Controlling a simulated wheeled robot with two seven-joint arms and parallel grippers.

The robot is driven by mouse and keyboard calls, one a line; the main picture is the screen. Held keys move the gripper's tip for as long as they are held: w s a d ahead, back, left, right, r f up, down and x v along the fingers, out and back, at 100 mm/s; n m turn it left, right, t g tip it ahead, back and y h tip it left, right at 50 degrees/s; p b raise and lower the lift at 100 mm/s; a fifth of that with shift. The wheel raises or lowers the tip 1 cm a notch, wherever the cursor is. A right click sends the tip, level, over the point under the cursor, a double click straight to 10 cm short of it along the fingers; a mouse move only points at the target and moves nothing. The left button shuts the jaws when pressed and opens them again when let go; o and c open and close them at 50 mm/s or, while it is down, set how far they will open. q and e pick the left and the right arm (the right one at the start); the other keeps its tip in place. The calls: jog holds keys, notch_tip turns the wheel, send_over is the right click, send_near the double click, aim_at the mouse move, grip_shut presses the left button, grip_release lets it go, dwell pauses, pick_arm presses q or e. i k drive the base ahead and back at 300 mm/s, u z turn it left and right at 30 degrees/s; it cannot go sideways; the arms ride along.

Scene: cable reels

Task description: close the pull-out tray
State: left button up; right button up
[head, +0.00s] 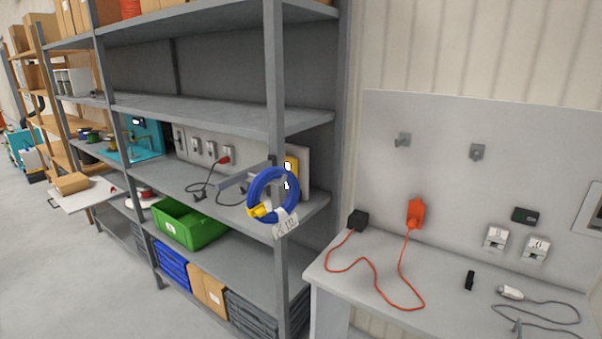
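The pull-out tray (88,199) is at the far left of the head view. It is a flat white board that sticks out of the shelving into the aisle, with a small dark handle (54,203) at its outer edge. A cardboard box (71,184) sits near or on its back left part; I cannot tell exactly what bears the box. Neither of my grippers shows in this view.
A grey shelf rack holds a green bin (190,224), blue folded items (172,264) and cartons. A blue cable coil (255,192) hangs at the front post. A bench (345,285) with an orange cable stands right. The floor (60,280) at left is clear.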

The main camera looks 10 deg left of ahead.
aim_at(100, 192)
jog(key=u, duration=2.3)
jog(key=i, duration=6.1)
jog(key=u, duration=1.15)
